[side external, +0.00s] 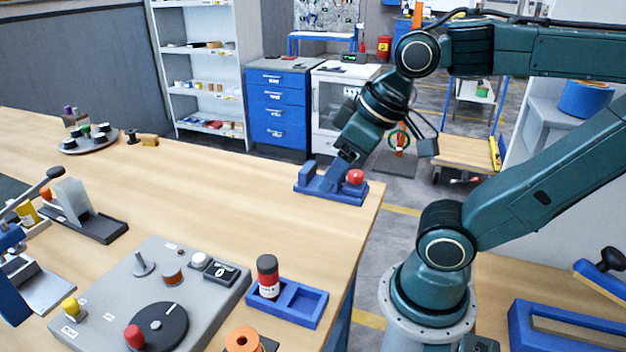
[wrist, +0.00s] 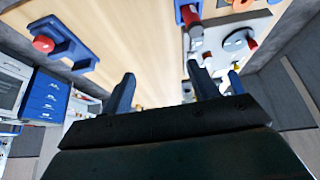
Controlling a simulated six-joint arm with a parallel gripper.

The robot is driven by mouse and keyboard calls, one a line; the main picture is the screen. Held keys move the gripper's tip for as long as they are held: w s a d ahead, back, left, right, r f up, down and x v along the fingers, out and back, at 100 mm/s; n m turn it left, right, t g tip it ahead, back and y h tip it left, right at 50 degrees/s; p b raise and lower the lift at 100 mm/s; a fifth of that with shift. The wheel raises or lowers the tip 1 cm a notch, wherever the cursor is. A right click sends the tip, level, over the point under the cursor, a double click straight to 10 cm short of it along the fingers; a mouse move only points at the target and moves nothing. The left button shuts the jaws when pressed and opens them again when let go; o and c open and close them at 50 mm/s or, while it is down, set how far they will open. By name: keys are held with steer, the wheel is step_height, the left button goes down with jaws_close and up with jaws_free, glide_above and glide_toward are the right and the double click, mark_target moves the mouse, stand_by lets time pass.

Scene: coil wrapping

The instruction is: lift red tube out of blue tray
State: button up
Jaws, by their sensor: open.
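The red tube (side external: 268,278), with a dark cap and a pale label, stands upright in the left compartment of the blue tray (side external: 312,318). The tray's other compartment looks empty. In the wrist view the tube (wrist: 196,36) and part of the tray (wrist: 184,14) show at the top, beyond the fingers. My gripper (side external: 342,168) is well away from the tube, towards the table's far right corner, by a blue fixture. In the wrist view my gripper (wrist: 163,86) has its fingers apart with nothing between them.
The blue fixture (side external: 312,184) with a red knob (side external: 355,176) sits near the table corner. A grey panel (side external: 110,290) with a dark dial and knobs lies left of the tray. An orange spool (side external: 244,340) stands in front. The wooden tabletop between fixture and tray is clear.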

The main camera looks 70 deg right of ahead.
steer(key=w+n, duration=0.1)
steer(key=n, duration=0.1)
steer(key=n+g, duration=0.6)
steer(key=n, duration=0.6)
glide_above(265, 262)
steer(key=shift+f, duration=3.3)
steer(key=shift+f, duration=4.3)
steer(key=shift+f, duration=0.15)
steer(key=shift+s+d+f+m, duration=0.1)
steer(key=shift+f+m, duration=0.05)
steer(key=shift+f, duration=0.65)
steer(key=shift+d+f+m, duration=0.1)
steer(key=shift+f+m, duration=0.05)
steer(key=shift+f, duration=1.5)
